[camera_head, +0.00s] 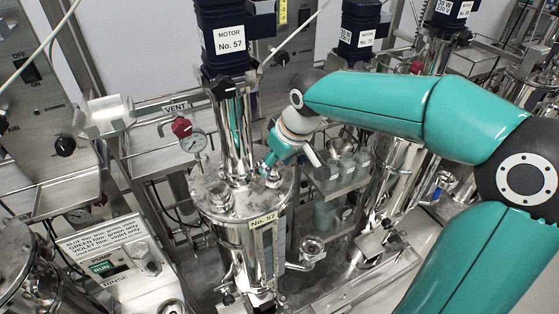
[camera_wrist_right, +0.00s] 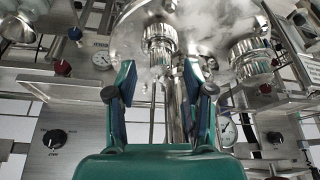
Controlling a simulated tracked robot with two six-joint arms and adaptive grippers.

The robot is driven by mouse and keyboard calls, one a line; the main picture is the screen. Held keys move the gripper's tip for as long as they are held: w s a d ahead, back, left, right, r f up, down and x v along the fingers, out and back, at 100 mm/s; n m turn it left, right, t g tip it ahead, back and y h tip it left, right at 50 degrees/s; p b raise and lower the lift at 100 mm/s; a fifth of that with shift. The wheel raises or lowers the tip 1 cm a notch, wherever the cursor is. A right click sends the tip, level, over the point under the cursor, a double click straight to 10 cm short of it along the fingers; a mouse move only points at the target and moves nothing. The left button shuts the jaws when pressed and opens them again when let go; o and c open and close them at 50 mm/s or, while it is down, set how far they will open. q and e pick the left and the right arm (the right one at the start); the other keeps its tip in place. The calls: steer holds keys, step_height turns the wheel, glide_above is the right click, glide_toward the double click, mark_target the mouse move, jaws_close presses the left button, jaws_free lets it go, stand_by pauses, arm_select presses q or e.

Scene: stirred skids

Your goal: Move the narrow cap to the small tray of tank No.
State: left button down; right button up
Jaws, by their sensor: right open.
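The steel tank (camera_head: 228,205) labelled No. 57 stands left of centre under its motor. My right gripper (camera_head: 268,163) is over the tank's lid, beside the central column. In the right wrist view my right gripper (camera_wrist_right: 163,85) is open, with nothing held between its fingers. A ribbed steel cap (camera_wrist_right: 158,38) on the lid lies ahead of the gap between the fingers; it looks like the narrow cap. A wider ribbed cap (camera_wrist_right: 250,60) is to its right. A small steel tray (camera_head: 106,116) is fixed left of the VENT label. My left gripper is not in view.
A pressure gauge (camera_head: 193,142) with a red knob is behind the tank. Another steel tray (camera_head: 65,195) is at the left. A pump box (camera_head: 115,250) stands at the lower left. Pipes and clamps crowd the tank.

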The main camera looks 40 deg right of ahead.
steer(key=shift+x, duration=0.8)
jaws_close()
steer(key=shift+r, duration=0.2)
steer(key=shift+w+r+p, duration=0.15)
steer(key=shift+r+p, duration=0.3)
